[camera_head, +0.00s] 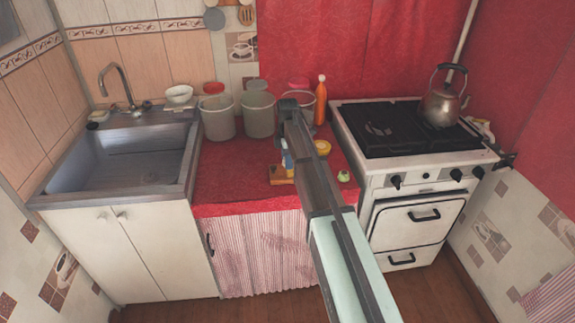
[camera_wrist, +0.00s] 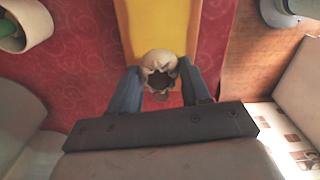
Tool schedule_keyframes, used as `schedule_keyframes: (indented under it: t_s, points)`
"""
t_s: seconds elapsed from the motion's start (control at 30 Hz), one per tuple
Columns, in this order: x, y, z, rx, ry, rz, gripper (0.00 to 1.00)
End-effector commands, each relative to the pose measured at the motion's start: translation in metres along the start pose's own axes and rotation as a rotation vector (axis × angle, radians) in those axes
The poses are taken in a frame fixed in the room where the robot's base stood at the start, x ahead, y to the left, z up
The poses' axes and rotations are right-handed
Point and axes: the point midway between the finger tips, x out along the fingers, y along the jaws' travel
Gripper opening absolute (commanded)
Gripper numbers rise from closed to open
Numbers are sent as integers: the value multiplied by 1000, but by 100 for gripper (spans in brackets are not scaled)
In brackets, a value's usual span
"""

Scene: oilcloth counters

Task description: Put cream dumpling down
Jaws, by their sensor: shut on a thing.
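The cream dumpling (camera_wrist: 160,62) is pale and rounded, with a dark hollow in its pleated top. It sits between the two blue fingers of my gripper (camera_wrist: 159,72), which is shut on it. Behind it in the wrist view lies an orange-yellow board (camera_wrist: 157,22) on the red oilcloth. I cannot tell whether the dumpling touches the board. In the head view my gripper (camera_head: 287,160) is low over the counter by the board (camera_head: 281,178), largely covered by my arm. The dumpling cannot be made out there.
Several pale canisters (camera_head: 218,118) and an orange bottle (camera_head: 321,100) stand along the back of the red counter (camera_head: 225,178). A yellow item (camera_head: 322,147) and a small green item (camera_head: 343,176) sit right of my arm. The sink (camera_head: 120,165) is left; the stove (camera_head: 415,150) with a kettle (camera_head: 440,105) is right.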

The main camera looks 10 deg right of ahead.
Motion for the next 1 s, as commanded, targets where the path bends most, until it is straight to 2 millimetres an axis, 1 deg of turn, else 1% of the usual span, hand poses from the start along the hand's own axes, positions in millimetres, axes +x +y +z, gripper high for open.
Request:
schedule_keyframes:
  t_s: [0.1,0.2,0.63,0.67,0.9,1.0]
  points:
    - [16,0,0,0,0,-1,39]
    - [26,0,0,0,0,-1,39]
    - [31,0,0,0,0,0,39]
    - [30,0,0,0,0,0,50]
    - [30,0,0,0,0,0,72]
    - [30,0,0,0,0,0,72]
